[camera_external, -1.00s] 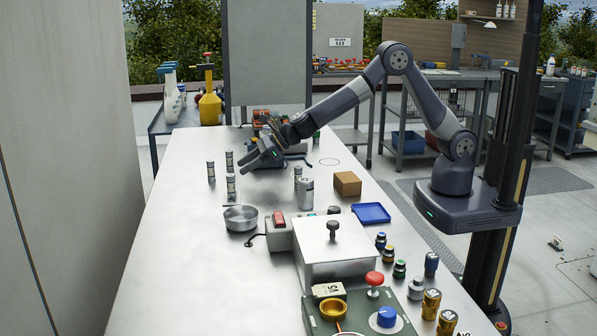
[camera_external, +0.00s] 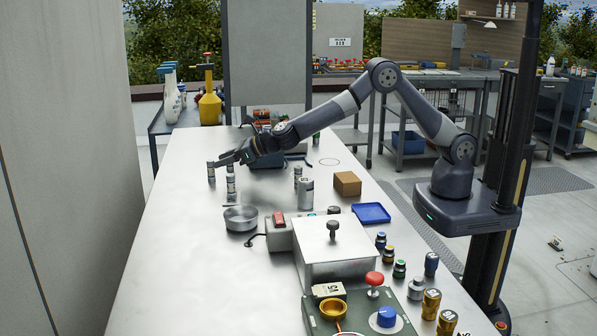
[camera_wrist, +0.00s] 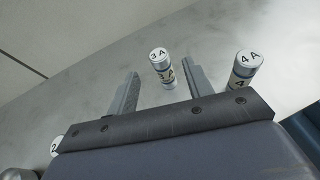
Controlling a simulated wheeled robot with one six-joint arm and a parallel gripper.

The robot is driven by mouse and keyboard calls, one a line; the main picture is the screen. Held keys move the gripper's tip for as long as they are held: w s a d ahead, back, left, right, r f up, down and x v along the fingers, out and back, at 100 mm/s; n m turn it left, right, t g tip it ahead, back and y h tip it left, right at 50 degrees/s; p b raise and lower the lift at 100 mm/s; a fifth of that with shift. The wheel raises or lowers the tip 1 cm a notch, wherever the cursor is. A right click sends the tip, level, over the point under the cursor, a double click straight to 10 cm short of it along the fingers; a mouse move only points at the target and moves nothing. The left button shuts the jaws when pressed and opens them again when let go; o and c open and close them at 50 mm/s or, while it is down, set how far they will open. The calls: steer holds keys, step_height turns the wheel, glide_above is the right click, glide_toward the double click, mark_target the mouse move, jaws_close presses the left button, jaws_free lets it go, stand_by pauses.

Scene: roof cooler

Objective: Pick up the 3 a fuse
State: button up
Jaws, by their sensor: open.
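The 3 A fuse (camera_wrist: 163,68) is a small white-and-grey cylinder with "3 A" on its top, standing upright. In the wrist view it shows between the two fingers of my gripper (camera_wrist: 165,76), which are spread apart with nothing held. In the external view my gripper (camera_external: 221,160) is low over the table, pointing left, with its fingertips close to the leftmost fuse (camera_external: 211,173), which seems to be the 3 A one. Contact cannot be told.
The 4 A fuse (camera_wrist: 246,68) stands just right of the right finger. A fuse marked 2 (camera_wrist: 55,145) shows at lower left, partly hidden. A metal pan (camera_external: 240,219) and a grey can (camera_external: 306,193) stand nearer on the table. The table's left side is clear.

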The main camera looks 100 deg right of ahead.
mark_target(212, 181)
steer(key=shift+r+p+x, duration=0.2)
steer(key=shift+p+x, duration=1.2)
steer(key=shift+x, duration=0.1)
steer(key=shift+p+x, duration=0.6)
steer(key=shift+x, duration=0.55)
steer(key=shift+s+f, duration=0.1)
jaws_close()
